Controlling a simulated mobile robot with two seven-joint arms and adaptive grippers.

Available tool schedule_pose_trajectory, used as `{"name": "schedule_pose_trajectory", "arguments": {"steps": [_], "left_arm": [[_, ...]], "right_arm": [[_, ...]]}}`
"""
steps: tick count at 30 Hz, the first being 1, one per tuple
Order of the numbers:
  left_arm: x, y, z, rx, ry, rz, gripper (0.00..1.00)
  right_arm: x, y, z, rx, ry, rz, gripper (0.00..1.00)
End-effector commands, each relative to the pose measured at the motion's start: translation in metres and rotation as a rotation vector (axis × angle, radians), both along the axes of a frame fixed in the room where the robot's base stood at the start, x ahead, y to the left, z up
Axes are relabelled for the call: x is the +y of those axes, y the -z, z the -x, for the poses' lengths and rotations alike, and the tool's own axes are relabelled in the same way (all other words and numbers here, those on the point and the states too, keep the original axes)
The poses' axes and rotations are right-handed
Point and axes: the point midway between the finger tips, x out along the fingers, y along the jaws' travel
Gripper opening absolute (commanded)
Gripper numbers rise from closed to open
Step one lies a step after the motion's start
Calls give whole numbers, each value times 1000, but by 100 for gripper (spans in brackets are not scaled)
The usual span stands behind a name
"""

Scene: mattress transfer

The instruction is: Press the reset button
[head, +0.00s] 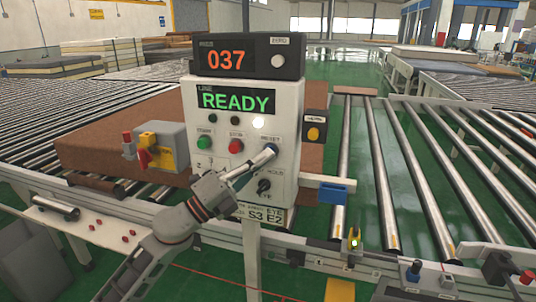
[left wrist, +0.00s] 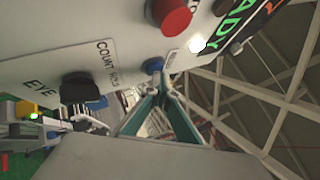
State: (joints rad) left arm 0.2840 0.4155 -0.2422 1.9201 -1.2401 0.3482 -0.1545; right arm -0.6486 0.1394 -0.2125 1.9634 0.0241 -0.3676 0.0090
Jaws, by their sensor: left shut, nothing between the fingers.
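The white control box (head: 222,172) stands upright on a post in the head view, with a green READY display (head: 236,101). The blue reset button (head: 273,147) is at the right of its button row, under the RESET label. It also shows in the left wrist view (left wrist: 152,65), just beyond my fingertips. My left gripper (head: 267,154) reaches up from the lower left, shut and empty, with its tips at the button. I cannot tell whether they touch it, and the tips partly cover the button. My right gripper is not in view.
A green button (head: 204,143) and a red button (head: 235,146) sit left of reset. A black knob (head: 264,186) is below it. A counter box (head: 247,57) reading 037 sits on top. Roller conveyors (head: 450,170) flank the box, and a brown slab (head: 95,145) lies behind it.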

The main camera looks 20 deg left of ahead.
Motion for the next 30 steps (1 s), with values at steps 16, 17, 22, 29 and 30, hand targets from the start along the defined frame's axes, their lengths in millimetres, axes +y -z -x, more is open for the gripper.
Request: {"name": "schedule_pose_trajectory", "arguments": {"steps": [16, 17, 22, 29, 30], "left_arm": [[1, 0, 24, 1, -1, 0, 0], [1, 0, 25, 1, -1, 0, 0], [1, 1, 25, 1, -1, 0, 0], [1, 0, 30, 0, 0, 0, 0], [1, 0, 34, 1, 0, -1, 0]], "right_arm": [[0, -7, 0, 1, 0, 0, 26], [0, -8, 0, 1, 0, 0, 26], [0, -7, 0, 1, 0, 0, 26], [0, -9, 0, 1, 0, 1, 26], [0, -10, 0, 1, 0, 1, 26]]}}
